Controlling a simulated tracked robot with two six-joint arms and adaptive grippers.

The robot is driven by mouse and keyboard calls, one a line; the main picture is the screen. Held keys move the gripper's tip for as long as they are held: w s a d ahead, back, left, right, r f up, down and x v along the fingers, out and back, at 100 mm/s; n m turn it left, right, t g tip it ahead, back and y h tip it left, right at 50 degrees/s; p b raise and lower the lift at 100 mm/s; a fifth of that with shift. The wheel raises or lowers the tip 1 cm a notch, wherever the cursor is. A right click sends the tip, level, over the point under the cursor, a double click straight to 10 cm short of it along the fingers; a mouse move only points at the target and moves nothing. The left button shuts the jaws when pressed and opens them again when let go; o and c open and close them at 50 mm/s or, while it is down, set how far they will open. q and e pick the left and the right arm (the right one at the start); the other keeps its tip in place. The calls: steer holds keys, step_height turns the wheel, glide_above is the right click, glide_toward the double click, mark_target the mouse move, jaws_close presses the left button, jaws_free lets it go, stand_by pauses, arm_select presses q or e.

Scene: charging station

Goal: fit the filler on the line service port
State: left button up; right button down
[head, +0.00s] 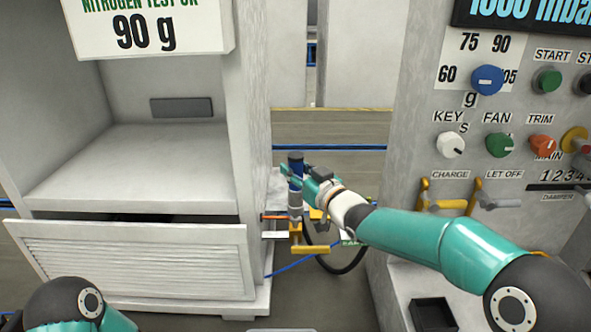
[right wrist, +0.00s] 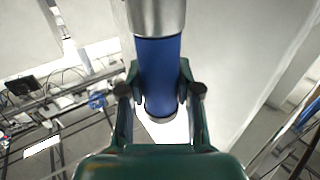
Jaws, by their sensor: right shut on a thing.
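The filler is a blue cylinder (head: 295,163) with a dark top and a silver lower part, standing upright in the gap between the white cabinet and the control panel. My right gripper (head: 302,182) is shut around its blue body from the right. The right wrist view shows the blue body (right wrist: 160,72) between both fingers, with the silver part (right wrist: 158,16) beyond. Below the filler are yellow fittings (head: 310,249) and an orange-handled part (head: 273,217). Whether the filler touches the line service port below is hidden by clutter and my fingers. My left gripper is out of view.
The white cabinet (head: 245,120) rises close on the left, with an open shelf. The control panel (head: 420,100) with knobs and levers stands on the right. A black hose (head: 340,268) and a blue line (head: 290,267) run near the floor.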

steer(key=shift+f+b, duration=0.75)
steer(key=shift+f, duration=0.05)
steer(key=c, duration=0.8)
jaws_free()
steer(key=shift+o, duration=0.4)
steer(key=v, duration=1.2)
steer(key=shift+f, duration=0.1)
